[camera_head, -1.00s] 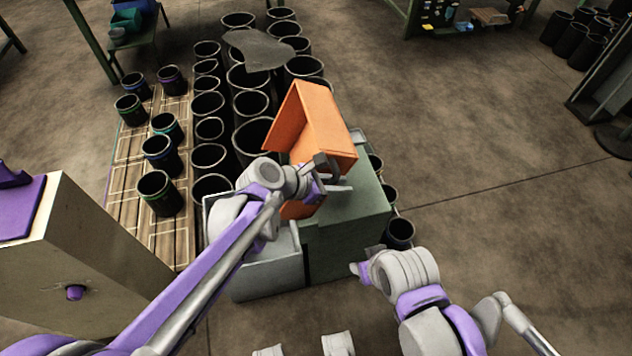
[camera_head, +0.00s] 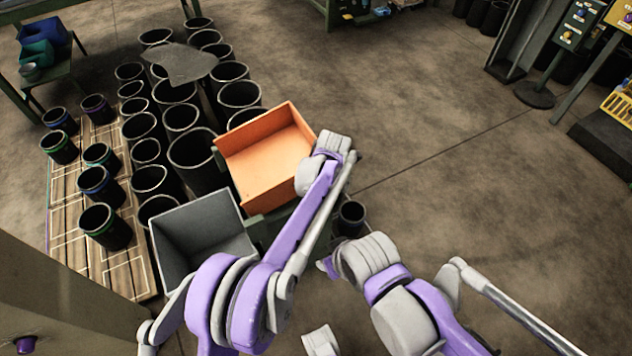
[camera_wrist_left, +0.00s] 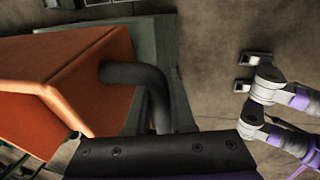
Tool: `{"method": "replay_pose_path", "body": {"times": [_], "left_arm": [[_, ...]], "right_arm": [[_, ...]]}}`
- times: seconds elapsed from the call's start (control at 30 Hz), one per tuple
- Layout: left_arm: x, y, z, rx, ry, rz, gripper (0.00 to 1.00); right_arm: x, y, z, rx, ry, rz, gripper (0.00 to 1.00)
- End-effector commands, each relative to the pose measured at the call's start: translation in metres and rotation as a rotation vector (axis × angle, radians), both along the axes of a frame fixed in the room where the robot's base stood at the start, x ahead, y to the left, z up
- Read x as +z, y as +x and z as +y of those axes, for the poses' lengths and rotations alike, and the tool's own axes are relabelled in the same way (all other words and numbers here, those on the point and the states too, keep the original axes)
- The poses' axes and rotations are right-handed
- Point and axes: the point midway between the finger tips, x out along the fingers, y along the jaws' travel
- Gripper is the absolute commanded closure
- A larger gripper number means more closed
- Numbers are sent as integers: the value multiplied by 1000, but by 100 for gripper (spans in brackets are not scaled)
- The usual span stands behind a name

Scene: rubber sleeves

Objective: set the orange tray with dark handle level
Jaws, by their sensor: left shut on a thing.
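The orange tray (camera_head: 262,150) has its open side up toward the head camera, above a green box (camera_head: 268,228). I cannot tell whether it is exactly level or touching the box. In the left wrist view the tray (camera_wrist_left: 75,75) shows its outer walls, with its dark curved handle (camera_wrist_left: 140,75) running down to my left gripper (camera_wrist_left: 158,140). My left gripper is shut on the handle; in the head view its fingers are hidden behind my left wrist. My right gripper (camera_head: 328,267) is low in the middle, apart from the tray, its fingers too unclear to read.
A grey open bin (camera_head: 200,235) stands just left of the green box. Several black rimmed sleeves (camera_head: 195,160) crowd behind and left, with a grey sheet (camera_head: 180,62) lying on some. More stand on a wooden pallet (camera_head: 75,190).

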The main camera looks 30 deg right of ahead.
Motion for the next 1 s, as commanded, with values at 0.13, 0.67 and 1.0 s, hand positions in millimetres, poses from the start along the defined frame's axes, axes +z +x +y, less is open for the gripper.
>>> {"method": "replay_pose_path", "body": {"times": [0.13,0.67,1.0], "left_arm": [[-21,0,-5,-1,88,1,100],[-46,0,-4,1,208,2,100],[-48,0,-4,1,207,5,69]], "right_arm": [[-6,0,0,0,0,2,50],[-11,0,0,0,0,4,50],[-12,0,0,0,0,4,50]]}}
